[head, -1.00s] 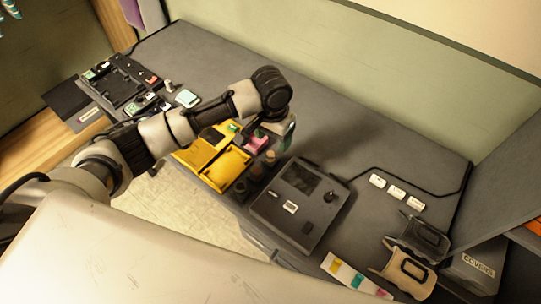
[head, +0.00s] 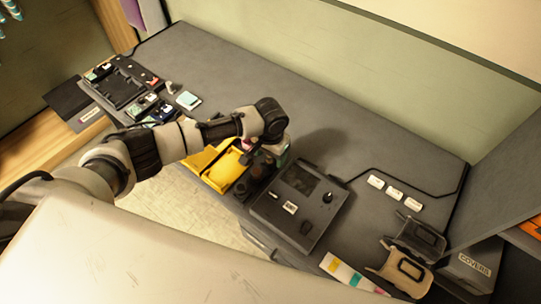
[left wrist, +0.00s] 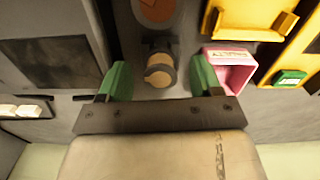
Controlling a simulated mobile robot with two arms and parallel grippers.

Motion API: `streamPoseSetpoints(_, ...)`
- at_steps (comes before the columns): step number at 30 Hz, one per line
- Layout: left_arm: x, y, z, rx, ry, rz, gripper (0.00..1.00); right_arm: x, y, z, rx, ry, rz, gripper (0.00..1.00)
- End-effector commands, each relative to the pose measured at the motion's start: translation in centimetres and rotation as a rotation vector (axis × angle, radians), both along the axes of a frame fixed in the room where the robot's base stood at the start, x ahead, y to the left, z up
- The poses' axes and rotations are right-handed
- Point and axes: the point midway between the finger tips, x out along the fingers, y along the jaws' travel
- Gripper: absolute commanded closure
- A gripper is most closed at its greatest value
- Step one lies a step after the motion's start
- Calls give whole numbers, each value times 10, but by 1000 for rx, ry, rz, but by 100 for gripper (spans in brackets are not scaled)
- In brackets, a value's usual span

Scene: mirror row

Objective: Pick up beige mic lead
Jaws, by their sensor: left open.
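In the left wrist view a small beige round-ended piece (left wrist: 159,76), which looks like the beige mic lead, sits in a dark holder. My left gripper (left wrist: 159,68) has its two green fingers open, one on each side of this piece in the picture. I cannot tell how far above it they are, and nothing is held. In the head view my left gripper (head: 283,156) points down beside the dark console, and my arm hides the beige piece. My right gripper is not in view.
A pink open box (left wrist: 229,75) is close to the right finger, with a yellow tray (left wrist: 250,24) beyond. The dark console (head: 270,212) stands to the right. White labelled blocks (head: 394,194) and two cover-like pieces (head: 398,262) lie farther right. The table's back is clear.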

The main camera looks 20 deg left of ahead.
Motion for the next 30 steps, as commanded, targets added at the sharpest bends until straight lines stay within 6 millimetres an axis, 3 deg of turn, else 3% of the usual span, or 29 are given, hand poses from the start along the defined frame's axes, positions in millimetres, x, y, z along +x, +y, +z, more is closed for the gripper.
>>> streamPoseSetpoints(8,0,0,-5,0,0,0,35,0,0,0,0,0,0,57)
streamPoseSetpoints(20,0,0,-5,0,0,0,92,0,0,0,0,0,0,57)
streamPoseSetpoints(30,0,0,1,-1,-2,-1,92,0,0,-1,0,0,0,57)
